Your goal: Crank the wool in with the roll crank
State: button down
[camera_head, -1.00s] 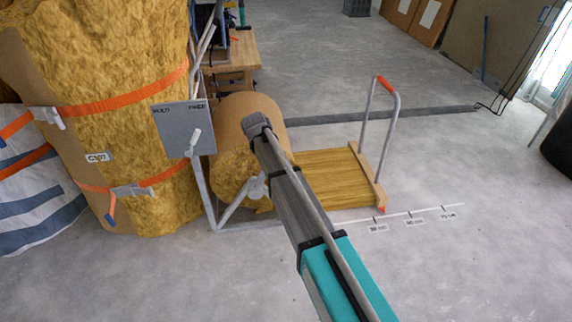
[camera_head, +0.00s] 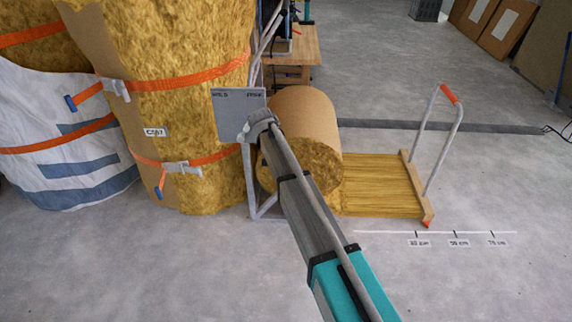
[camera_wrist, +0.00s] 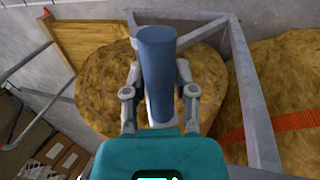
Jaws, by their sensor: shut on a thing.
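The wool roll (camera_head: 308,108) lies on a grey metal stand, its wool end facing me and brown backing around it. A flat strip of wool (camera_head: 378,190) runs from it to a wooden bar (camera_head: 417,188) on the floor. My gripper (camera_head: 262,124) is in front of the roll's left end. In the wrist view it is shut on an upright blue-grey cylinder (camera_wrist: 157,60), which looks like the roll crank's handle. The roll's end face (camera_wrist: 103,95) is behind it. My arm hides the crank's arm and hub in the head view.
A grey panel (camera_head: 230,100) stands close left of my gripper. Tall strapped wool (camera_head: 190,55) and a white-blue bag (camera_head: 60,160) fill the left. A metal handle with orange grip (camera_head: 449,94) rises from the bar. A marked floor scale (camera_head: 470,232) lies right, with clear floor around.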

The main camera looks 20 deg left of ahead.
jog(key=shift+s+a+f, duration=0.1)
jog(key=shift+a+f, duration=0.05)
jog(key=shift+a, duration=0.2)
jog(key=shift+c, duration=2.1)
grip_release()
jog(key=shift+d, duration=0.15)
